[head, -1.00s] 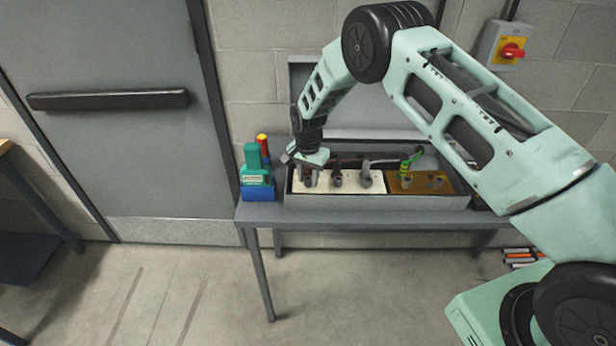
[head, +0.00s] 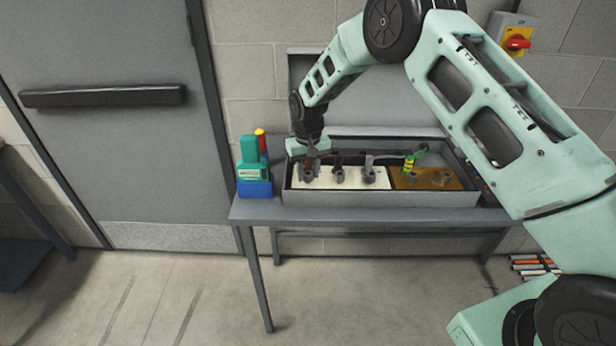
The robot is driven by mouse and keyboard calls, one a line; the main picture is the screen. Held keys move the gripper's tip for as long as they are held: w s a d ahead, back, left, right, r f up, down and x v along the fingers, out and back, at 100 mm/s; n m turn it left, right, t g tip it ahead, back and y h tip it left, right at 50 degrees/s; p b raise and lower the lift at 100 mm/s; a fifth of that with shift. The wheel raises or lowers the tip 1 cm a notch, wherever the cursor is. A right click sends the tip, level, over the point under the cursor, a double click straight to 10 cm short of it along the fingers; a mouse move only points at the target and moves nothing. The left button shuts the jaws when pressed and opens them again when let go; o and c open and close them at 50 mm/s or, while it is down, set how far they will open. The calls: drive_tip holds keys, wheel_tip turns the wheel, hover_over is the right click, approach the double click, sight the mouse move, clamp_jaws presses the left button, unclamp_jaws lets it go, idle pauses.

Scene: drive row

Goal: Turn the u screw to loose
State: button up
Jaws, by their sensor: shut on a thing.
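An open grey terminal box (head: 380,199) sits on the bench. In it, a white block (head: 325,183) carries a row of three dark terminals with screws. The leftmost, which I take for the u screw (head: 307,174), is partly covered by my gripper (head: 309,161). My gripper points down and is shut on this screw. The middle terminal (head: 339,175) and the right one (head: 369,174) stand clear of it. Lettering is too small to read, and the screw's turn cannot be told.
A brown block (head: 425,183) with two more terminals and a green-yellow wire (head: 409,164) fills the box's right part. A green bottle (head: 253,160) in a blue holder (head: 255,189) stands close left. The raised lid (head: 350,95) is behind my arm.

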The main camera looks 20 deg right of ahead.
drive_tip(key=n+b, duration=0.1)
drive_tip(key=n, duration=0.2)
drive_tip(key=shift+n, duration=0.3)
drive_tip(key=shift+n+b, duration=0.55)
drive_tip(key=shift+n, duration=0.95)
drive_tip(key=o, duration=0.9)
drive_tip(key=shift+r, duration=0.15)
wheel_tip(320, 180, up, 17)
drive_tip(key=b, duration=0.3)
drive_tip(key=shift+r, duration=0.1)
